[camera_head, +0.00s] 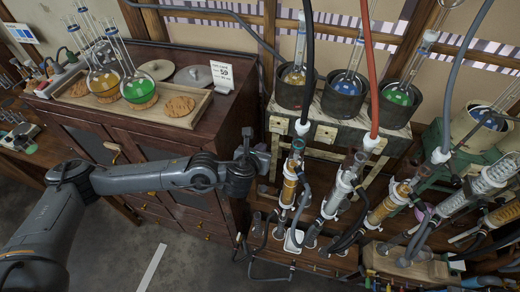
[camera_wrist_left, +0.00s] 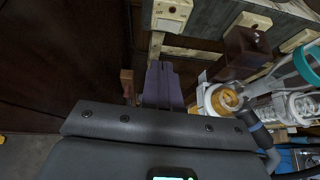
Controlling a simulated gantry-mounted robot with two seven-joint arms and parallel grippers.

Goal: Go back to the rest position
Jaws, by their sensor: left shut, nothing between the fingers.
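My left arm comes in from the left in the head view, and my left gripper (camera_head: 263,158) hangs in front of the rig bench, near the right edge of the dark wooden cabinet (camera_head: 190,150). The left wrist view shows its fingers (camera_wrist_left: 162,84) closed together with nothing between them. The gripper is apart from the nearest condenser (camera_head: 290,180), which is orange inside and stands to its right. My right gripper is not in view.
The rig bench holds several flasks in dark heating mantles (camera_head: 345,97), with hoses and condensers (camera_head: 340,192) crowding the right. A wooden tray (camera_head: 185,121) with round flasks (camera_head: 138,90) sits on the cabinet. Grey floor (camera_head: 190,265) is open below the arm.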

